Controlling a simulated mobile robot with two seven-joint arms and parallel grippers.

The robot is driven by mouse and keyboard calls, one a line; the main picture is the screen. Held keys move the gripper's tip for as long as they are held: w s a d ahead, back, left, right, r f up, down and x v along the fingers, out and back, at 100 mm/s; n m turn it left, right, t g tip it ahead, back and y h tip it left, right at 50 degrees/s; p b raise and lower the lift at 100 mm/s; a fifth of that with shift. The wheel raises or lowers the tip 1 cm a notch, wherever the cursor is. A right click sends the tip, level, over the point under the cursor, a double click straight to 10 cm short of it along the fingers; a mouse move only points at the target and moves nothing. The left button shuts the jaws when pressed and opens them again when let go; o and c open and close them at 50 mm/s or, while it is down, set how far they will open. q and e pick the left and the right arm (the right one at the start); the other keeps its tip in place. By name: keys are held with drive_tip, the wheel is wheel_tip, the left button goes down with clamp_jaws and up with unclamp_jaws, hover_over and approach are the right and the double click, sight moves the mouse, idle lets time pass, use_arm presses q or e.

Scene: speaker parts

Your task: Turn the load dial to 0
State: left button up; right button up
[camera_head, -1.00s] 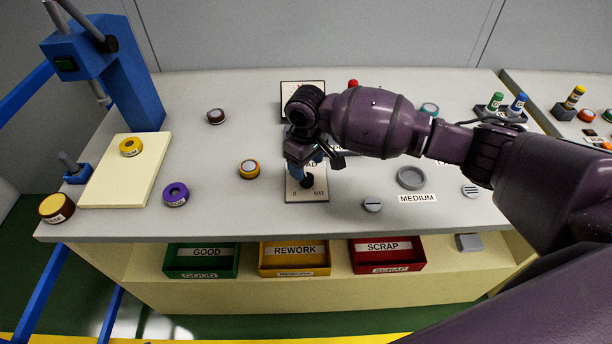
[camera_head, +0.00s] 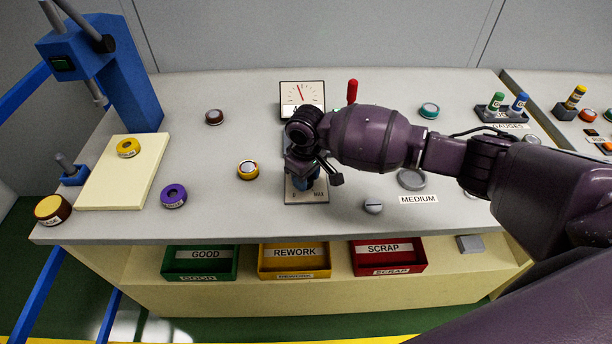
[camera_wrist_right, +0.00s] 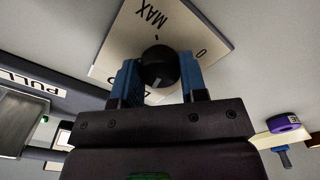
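The load dial is a round black knob (camera_wrist_right: 160,66) on a pale plate marked 0 and MAX (camera_wrist_right: 116,46). In the head view the plate's lower edge (camera_head: 306,197) shows, and my gripper hides the knob. My right gripper (camera_head: 303,181) points down over the plate. In the right wrist view its two blue fingers (camera_wrist_right: 162,78) stand on either side of the knob, close to it. I cannot tell whether they press on it. The knob's pointing direction is not clear. My left gripper is not in view.
A gauge (camera_head: 303,94) with a red needle stands behind the dial, beside a red-tipped lever (camera_head: 352,92). A yellow-ringed part (camera_head: 248,169) lies left of the dial and a small grey knob (camera_head: 373,206) lies right. Bins (camera_head: 294,260) sit below the bench top.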

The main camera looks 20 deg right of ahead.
drive_tip(key=shift+c, duration=0.8)
